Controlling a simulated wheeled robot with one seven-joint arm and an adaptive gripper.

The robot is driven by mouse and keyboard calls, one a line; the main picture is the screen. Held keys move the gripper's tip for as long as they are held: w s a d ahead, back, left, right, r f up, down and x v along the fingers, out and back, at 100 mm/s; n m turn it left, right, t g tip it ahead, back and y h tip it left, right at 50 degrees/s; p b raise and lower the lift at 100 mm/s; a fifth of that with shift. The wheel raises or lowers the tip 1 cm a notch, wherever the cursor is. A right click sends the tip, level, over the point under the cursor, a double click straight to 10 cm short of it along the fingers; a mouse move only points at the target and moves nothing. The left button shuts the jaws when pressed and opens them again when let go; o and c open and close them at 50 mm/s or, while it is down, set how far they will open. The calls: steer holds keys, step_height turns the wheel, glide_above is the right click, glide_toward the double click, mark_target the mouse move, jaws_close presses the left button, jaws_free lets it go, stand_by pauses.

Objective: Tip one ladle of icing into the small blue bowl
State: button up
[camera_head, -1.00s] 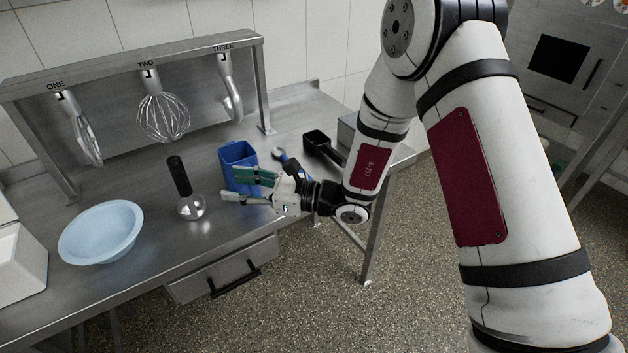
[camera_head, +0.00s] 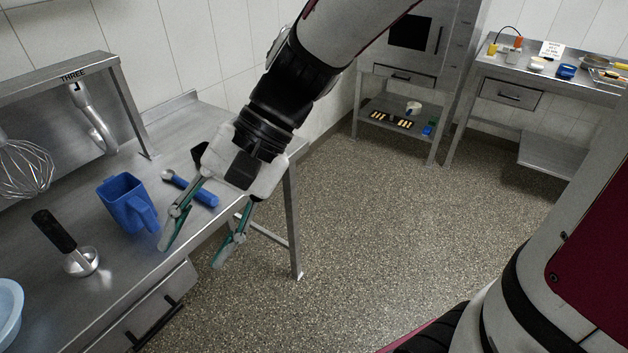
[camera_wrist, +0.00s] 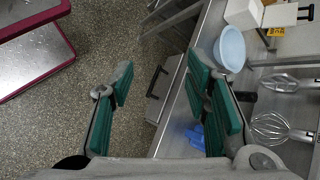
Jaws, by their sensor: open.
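My gripper (camera_head: 190,254) is open and empty, its green-padded fingers pointing down beyond the front edge of the steel table; the wrist view also shows the spread fingers (camera_wrist: 160,75). A small dark-blue item (camera_head: 566,71), possibly the small blue bowl, stands on the far table at upper right, out of reach of the gripper. A larger light blue bowl (camera_head: 8,312) is cut off at the left edge and shows whole in the wrist view (camera_wrist: 229,48). I cannot make out a ladle or icing for certain.
A blue jug (camera_head: 126,204), a blue-handled tool (camera_head: 192,188) and a black-handled metal tool (camera_head: 68,243) are on the near table. Open speckled floor (camera_head: 400,220) lies between.

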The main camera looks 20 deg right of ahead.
steer(key=s+d+r+n+t+h, duration=0.1)
steer(key=s+d+n+t+h, duration=0.1)
steer(key=d, duration=0.7)
steer(key=s+d+r+n+t+h, duration=0.2)
steer(key=d+h, duration=0.4)
steer(key=d, duration=0.4)
steer(key=s+t, duration=0.1)
steer(key=t, duration=0.1)
steer(key=shift+s+d+r+n+t+h, duration=0.15)
steer(key=shift+s+r+n+t+h, duration=0.1)
steer(key=shift+n+t+h, duration=0.15)
steer(key=shift+o, duration=0.6)
